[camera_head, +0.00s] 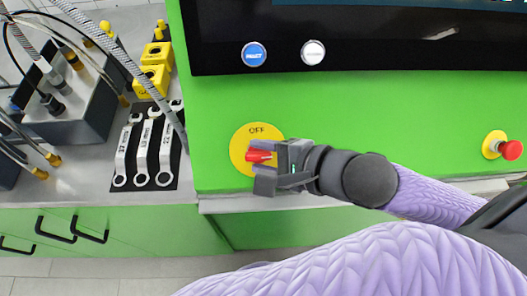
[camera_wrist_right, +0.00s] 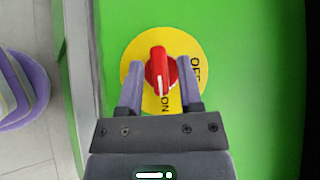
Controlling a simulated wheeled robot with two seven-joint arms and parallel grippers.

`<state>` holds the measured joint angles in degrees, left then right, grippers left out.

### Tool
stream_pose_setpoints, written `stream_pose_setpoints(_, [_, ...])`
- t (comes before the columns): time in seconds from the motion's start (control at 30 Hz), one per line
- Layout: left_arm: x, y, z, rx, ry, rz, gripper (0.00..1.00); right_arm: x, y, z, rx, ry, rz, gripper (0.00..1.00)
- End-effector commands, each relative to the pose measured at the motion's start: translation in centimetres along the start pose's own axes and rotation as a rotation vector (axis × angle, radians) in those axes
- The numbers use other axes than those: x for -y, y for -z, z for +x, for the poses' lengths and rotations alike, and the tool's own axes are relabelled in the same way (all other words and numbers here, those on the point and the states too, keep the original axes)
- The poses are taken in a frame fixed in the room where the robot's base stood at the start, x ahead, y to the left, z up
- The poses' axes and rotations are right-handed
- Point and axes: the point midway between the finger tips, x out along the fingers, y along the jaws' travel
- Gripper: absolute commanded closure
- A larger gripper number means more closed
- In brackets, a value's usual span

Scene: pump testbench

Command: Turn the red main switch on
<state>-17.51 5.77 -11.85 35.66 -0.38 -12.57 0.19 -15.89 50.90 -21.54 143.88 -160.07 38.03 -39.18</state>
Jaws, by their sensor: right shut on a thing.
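The red main switch (camera_head: 259,156) sits on a round yellow plate (camera_head: 238,145) on the green panel. OFF is printed at the plate's top in the head view. In the right wrist view the red knob (camera_wrist_right: 160,72) has a white line, and its marked end points towards the word ON. My right gripper (camera_head: 258,158) is shut on the knob, with one finger on each side, as the right wrist view shows (camera_wrist_right: 160,66). In the head view it covers the plate's right part. My left gripper is not in view.
A blue button (camera_head: 254,54) and a white button (camera_head: 313,52) are above on the black frame. A red emergency stop (camera_head: 510,150) is at the far right. Wrenches (camera_head: 143,150), yellow blocks (camera_head: 155,78) and hoses are on the bench at left.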

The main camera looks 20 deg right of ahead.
Motion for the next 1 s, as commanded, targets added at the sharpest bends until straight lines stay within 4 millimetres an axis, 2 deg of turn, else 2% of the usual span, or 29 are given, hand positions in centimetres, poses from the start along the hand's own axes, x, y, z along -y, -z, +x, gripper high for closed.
stream_pose_setpoints(0.57, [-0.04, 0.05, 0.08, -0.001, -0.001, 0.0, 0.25, -0.26, 0.25, 0.06, -0.009, 0.015, 0.023, 1.0])
stream_pose_setpoints(0.6, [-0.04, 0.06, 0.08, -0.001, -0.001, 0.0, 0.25, -0.27, 0.25, 0.06, -0.009, 0.014, 0.023, 0.52])
stream_pose_setpoints(0.63, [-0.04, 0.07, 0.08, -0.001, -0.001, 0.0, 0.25, -0.26, 0.24, 0.06, -0.009, 0.015, 0.023, 0.46])
stream_pose_setpoints(1.0, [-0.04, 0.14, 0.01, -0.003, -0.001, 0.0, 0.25, -0.12, 0.08, -0.02, -0.004, 0.019, 0.021, 0.44])
